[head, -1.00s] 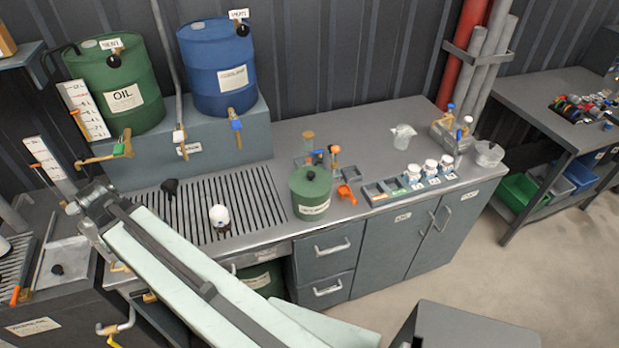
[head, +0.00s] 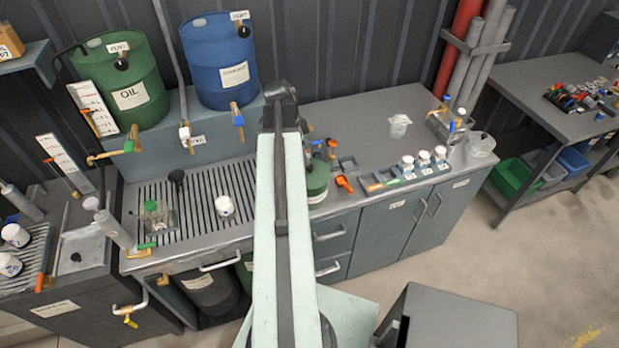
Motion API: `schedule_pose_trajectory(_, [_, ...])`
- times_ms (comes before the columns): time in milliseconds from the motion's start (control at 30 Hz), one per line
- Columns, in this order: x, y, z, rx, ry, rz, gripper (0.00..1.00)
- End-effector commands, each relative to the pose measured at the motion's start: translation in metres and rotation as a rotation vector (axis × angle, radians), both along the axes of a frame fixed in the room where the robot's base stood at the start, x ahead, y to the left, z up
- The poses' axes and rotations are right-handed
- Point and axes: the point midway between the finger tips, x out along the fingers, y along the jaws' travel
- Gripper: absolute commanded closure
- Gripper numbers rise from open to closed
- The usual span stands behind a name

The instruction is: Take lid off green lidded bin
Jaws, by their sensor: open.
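The green lidded bin (head: 318,190) stands on the workbench, right of the slatted drain grate. It is upright, and its left side and part of its top are hidden behind my arm. Its lid appears to be on, though I cannot see the whole rim. The dark end of my arm with my gripper (head: 281,105) is up and left of the bin in the picture, in front of the bench's back. My gripper is open; its fingertips are hard to make out and nothing shows held in it.
Small valves and an orange funnel (head: 343,184) crowd the bin's right and back. White-capped jars (head: 424,158) stand further right. A white-capped bottle (head: 224,206) and a green-capped container (head: 152,212) stand on the grate (head: 190,205). The bench's back right is fairly clear.

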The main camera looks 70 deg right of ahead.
Motion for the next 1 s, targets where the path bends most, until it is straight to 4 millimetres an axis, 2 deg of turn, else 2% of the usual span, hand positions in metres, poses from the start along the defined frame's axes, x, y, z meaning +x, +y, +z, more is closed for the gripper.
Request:
schedule_pose_trajectory(33, [-0.001, 0.0, -0.011, 0.0, 0.0, 0.0, 0.48])
schedule_pose_trajectory(167, [-0.002, -0.001, -0.009, 0.0, 0.0, 0.001, 0.48])
schedule_pose_trajectory(233, [-0.004, 0.0, -0.015, 0.0, 0.0, 0.001, 0.48])
schedule_pose_trajectory(500, [-0.018, -0.002, -0.058, 0.001, -0.001, 0.001, 0.48])
schedule_pose_trajectory(767, [-0.019, -0.003, -0.056, 0.001, -0.001, 0.002, 0.48])
schedule_pose_trajectory(933, [-0.019, -0.003, -0.056, 0.001, -0.001, 0.002, 0.96])
schedule_pose_trajectory(967, [-0.019, -0.003, -0.056, 0.001, -0.001, 0.002, 1.0])
schedule_pose_trajectory(1000, [-0.019, -0.003, -0.056, 0.001, -0.001, 0.002, 1.0])
